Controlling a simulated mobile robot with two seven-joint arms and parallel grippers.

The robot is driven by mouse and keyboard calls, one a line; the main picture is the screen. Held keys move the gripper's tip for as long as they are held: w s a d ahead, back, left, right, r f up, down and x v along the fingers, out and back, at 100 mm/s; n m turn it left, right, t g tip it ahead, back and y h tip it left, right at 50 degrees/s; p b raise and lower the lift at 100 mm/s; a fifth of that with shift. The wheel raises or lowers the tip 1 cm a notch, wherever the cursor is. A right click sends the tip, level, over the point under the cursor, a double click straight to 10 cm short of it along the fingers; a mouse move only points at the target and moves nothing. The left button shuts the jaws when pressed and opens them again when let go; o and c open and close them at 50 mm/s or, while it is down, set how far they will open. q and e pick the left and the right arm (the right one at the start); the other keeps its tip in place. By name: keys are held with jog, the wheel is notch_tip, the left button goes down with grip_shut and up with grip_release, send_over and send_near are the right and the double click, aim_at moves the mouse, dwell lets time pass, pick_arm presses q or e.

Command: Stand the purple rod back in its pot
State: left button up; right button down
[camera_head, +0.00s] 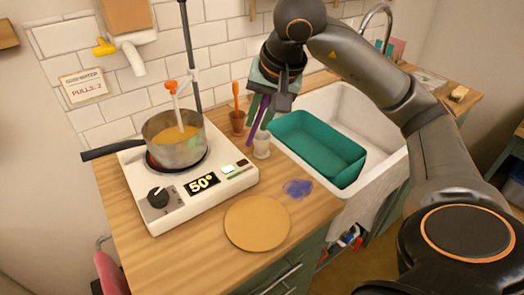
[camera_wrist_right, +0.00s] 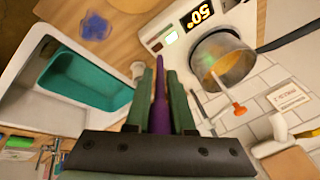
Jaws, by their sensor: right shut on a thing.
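The purple rod (camera_head: 257,118) is held between the fingers of my right gripper (camera_head: 264,102), which is shut on it. The rod slants down and its lower end appears just left of a small pale pot (camera_head: 262,147); whether it is behind or above that pot I cannot tell. In the wrist view the purple rod (camera_wrist_right: 160,105) lies between the green fingers of my right gripper (camera_wrist_right: 160,95), pointing toward the pale pot (camera_wrist_right: 138,69), which shows beside its far end. My left gripper is not in view.
A brown pot (camera_head: 237,124) with an orange rod stands left of the pale pot. A hot plate (camera_head: 205,185) carries a saucepan (camera_head: 174,150). A sink (camera_head: 340,105) with a teal basin (camera_head: 315,145) is at right. A round board (camera_head: 257,223) and purple stain (camera_head: 297,188) lie in front.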

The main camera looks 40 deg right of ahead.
jog(key=w+d+f+p, duration=0.1)
jog(key=w+d+f, duration=0.7)
jog(key=d+f, duration=0.3)
jog(key=shift+w+d+f+m, duration=0.3)
jog(key=shift+w+f, duration=0.05)
jog(key=shift+f, duration=0.25)
jog(key=shift+f, duration=0.1)
jog(key=shift+f, duration=0.3)
jog(key=c, duration=0.8)
grip_release()
jog(key=shift+r, duration=0.1)
